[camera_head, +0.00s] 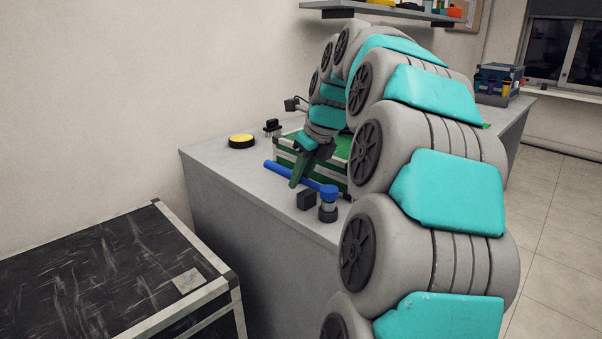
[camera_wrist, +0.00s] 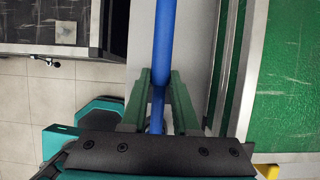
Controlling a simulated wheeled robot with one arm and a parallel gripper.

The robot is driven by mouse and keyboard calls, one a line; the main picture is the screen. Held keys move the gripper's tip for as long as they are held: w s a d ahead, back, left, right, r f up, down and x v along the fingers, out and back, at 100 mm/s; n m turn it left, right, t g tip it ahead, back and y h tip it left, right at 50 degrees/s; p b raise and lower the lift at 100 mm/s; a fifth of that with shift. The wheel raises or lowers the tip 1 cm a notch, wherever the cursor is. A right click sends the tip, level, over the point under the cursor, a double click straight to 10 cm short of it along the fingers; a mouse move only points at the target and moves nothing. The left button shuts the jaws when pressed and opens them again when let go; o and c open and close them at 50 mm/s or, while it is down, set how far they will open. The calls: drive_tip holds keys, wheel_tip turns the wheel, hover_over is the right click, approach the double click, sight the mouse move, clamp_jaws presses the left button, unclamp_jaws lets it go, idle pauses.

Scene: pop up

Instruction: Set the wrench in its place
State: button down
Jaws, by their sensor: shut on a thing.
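The wrench appears as a long blue bar (camera_head: 279,168) in the head view, slanting above the grey worktop beside the green case. My gripper (camera_head: 297,180) has its green fingers shut on the bar near its middle. In the wrist view the blue bar (camera_wrist: 164,40) runs straight between the fingers of my gripper (camera_wrist: 159,82) and out at the top. The bar's right end is near a dark and blue upright piece (camera_head: 328,205); I cannot tell whether they touch. The bar's head shape is not clear.
A green case with a pale metal rim (camera_head: 338,178) stands behind the bar, partly hidden by my arm. A small black block (camera_head: 306,200) stands at the worktop's front edge. A yellow and black disc (camera_head: 241,141) lies at the left. A dark-topped table (camera_head: 110,265) stands lower left.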

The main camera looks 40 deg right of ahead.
drive_tip(key=shift+f, duration=0.8)
drive_tip(key=c, duration=0.6)
unclamp_jaws()
drive_tip(key=shift+r, duration=0.1)
drive_tip(key=v, duration=0.6)
drive_tip(key=shift+s+r, duration=0.15)
drive_tip(key=shift+r, duration=0.1)
drive_tip(key=shift+s+r, duration=0.25)
drive_tip(key=shift+r, duration=0.2)
